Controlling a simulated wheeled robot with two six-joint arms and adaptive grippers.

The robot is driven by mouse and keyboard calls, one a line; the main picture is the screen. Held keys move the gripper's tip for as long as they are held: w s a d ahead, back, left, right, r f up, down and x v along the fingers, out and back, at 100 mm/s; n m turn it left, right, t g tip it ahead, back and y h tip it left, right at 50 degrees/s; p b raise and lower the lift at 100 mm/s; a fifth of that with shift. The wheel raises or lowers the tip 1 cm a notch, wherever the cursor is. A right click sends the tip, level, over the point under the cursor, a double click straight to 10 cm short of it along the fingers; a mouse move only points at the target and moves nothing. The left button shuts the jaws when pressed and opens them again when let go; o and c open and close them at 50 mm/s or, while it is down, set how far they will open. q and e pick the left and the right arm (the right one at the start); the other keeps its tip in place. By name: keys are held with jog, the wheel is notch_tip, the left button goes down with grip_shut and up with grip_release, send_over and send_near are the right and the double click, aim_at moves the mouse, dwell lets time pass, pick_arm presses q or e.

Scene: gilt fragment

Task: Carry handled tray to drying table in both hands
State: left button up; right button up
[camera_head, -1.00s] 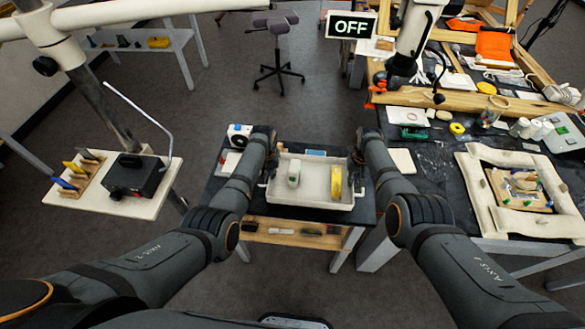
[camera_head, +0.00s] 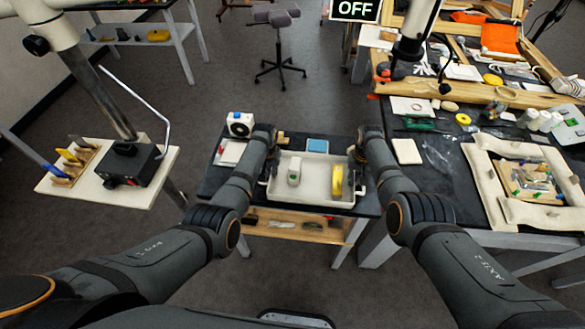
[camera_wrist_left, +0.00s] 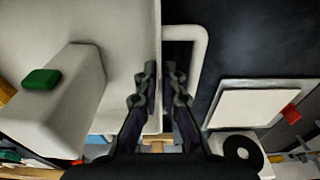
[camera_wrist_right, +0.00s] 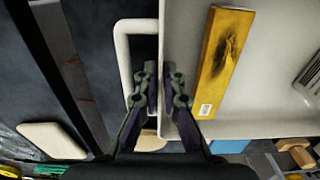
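The handled tray (camera_head: 310,202) is pale with low walls, over the dark table in front of me. It holds a white block with a green top (camera_head: 294,172) and a yellow bar (camera_head: 336,180). My left gripper (camera_wrist_left: 161,75) straddles the tray's left wall, one finger inside its loop handle (camera_wrist_left: 200,50). My right gripper (camera_wrist_right: 161,75) straddles the opposite wall by the other handle (camera_wrist_right: 120,60). Both look closed on the tray. I cannot tell whether its underside touches the table, nor which table is the drying table.
The dark table (camera_head: 215,180) also bears a white device (camera_head: 240,124) and a blue item (camera_head: 317,146). A cluttered workbench (camera_head: 440,160) stands at right. A small white table (camera_head: 85,195) with a black box (camera_head: 132,165) stands at left. Floor is open around the stool (camera_head: 280,70).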

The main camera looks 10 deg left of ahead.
pick_arm(q)
jog(key=o, duration=0.3)
jog(key=shift+r, duration=0.1)
pick_arm(e)
jog(key=o, duration=0.3)
jog(key=shift+r, duration=0.1)
pick_arm(q)
jog(key=shift+r, duration=0.1)
jog(key=r, duration=0.5)
jog(key=s+r, duration=0.1)
jog(key=r, duration=0.2)
jog(key=shift+f, duration=0.1)
pick_arm(e)
notch_tip(320, 180, up, 12)
jog(key=shift+r, duration=0.1)
